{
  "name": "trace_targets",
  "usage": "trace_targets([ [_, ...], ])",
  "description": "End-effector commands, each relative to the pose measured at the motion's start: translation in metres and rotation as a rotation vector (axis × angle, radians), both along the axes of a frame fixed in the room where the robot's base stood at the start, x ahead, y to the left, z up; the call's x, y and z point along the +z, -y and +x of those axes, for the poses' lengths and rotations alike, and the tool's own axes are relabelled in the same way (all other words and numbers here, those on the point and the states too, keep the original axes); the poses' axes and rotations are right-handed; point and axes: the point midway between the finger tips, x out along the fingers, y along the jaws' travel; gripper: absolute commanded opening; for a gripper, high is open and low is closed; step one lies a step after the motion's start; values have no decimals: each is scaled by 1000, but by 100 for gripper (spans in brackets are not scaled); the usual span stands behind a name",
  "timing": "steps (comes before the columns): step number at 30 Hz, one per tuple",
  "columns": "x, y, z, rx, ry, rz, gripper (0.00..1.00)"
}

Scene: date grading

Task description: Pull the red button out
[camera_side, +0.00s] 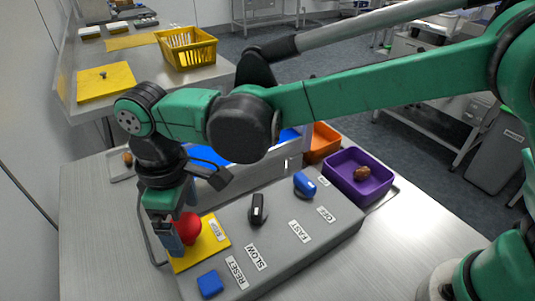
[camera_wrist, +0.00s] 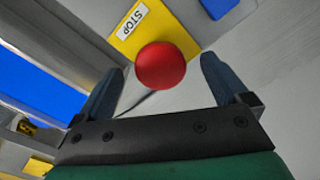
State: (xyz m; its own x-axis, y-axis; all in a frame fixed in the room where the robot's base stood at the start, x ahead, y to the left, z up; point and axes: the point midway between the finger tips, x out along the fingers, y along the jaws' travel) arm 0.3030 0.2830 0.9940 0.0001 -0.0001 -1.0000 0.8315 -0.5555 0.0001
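The red button (camera_side: 187,227) is a round knob on a yellow plate (camera_side: 213,246) labelled STOP, at the left end of the grey control panel (camera_side: 330,225). In the wrist view the red button (camera_wrist: 160,65) lies between the tips of my two dark fingers, with a gap on both sides. My gripper (camera_wrist: 165,78) is open. In the side view my gripper (camera_side: 170,238) points down beside the button and partly covers its left side. I cannot tell from these views whether a finger touches the button.
The panel also bears a blue button (camera_side: 210,284) by RESET, a black knob (camera_side: 258,208) by SLOW and a blue switch (camera_side: 304,184). A purple bin (camera_side: 372,193) and an orange bin (camera_side: 322,141) stand behind it. The table at front right is clear.

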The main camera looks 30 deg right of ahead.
Motion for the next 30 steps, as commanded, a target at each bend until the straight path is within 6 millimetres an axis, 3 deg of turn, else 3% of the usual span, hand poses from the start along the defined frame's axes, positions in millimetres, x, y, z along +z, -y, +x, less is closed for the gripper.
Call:
trace_targets([
  [8, 1, 0, 0, 0, 0, 0, 93],
  [21, 52, 0, 0, 0, 0, 0, 93],
  [30, 56, 0, 0, 0, 0, 0, 93],
])
